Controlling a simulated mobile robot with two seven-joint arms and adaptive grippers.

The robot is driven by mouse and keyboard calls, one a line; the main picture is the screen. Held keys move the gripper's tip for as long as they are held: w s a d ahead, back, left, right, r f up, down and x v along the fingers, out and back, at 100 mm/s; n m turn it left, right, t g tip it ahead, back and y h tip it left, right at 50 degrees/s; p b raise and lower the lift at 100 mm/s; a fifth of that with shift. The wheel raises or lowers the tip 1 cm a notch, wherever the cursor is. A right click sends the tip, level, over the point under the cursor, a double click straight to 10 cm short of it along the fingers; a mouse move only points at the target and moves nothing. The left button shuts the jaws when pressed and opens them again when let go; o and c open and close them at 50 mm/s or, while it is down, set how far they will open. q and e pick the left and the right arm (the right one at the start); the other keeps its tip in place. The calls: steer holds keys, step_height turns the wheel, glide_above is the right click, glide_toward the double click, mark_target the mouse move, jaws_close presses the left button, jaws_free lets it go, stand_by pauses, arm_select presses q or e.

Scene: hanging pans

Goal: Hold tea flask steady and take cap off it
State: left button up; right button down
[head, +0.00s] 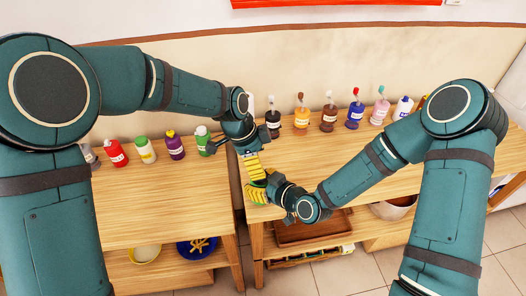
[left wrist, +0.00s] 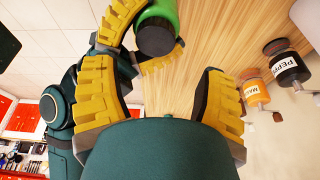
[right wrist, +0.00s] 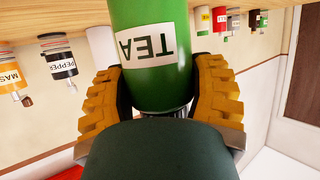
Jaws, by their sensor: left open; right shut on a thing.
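The tea flask (right wrist: 155,85) is green with a white TEA label, seen upside down in the right wrist view. My right gripper (right wrist: 160,72) is shut around its sides. A dark, round cap (left wrist: 156,37) on the flask's end shows in the left wrist view, between the right gripper's yellow fingers. My left gripper (left wrist: 160,76) is open and empty, its fingers spread wide, a little short of the cap. In the head view my left gripper (head: 250,158) is just above my right gripper (head: 258,188), and the flask is hidden there.
Several bottles, including a black pepper bottle (head: 273,121) and an orange one (head: 302,118), stand along the back of the right table (head: 330,165). Other bottles, such as a red one (head: 116,153), line the left table (head: 140,205). A narrow gap separates the tables.

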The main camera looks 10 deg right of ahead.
mark_target(265, 185)
arm_select(q)
steer(key=m, duration=0.1)
steer(key=r+m+y, duration=0.1)
steer(key=m, duration=0.1)
steer(key=d+m, duration=0.1)
steer(key=m, duration=0.1)
steer(key=shift+s+r, duration=0.15)
steer(key=shift+r, duration=0.05)
steer(key=m, duration=0.2)
steer(key=r+m+y, duration=0.1)
steer(key=m+y, duration=0.1)
steer(key=m, duration=0.1)
steer(key=shift+d+r+m, duration=0.25)
steer(key=shift+m, duration=0.05)
steer(key=shift+r+m+y, duration=0.1)
steer(key=shift+m+y, duration=0.2)
steer(key=shift+m, duration=0.4)
steer(key=shift+f, duration=3.95)
jaws_close()
steer(key=shift+d, duration=0.1)
steer(key=n, duration=0.6)
steer(key=shift+d+r+n, duration=0.1)
steer(key=shift+r+n, duration=0.05)
steer(key=shift+n, duration=0.15)
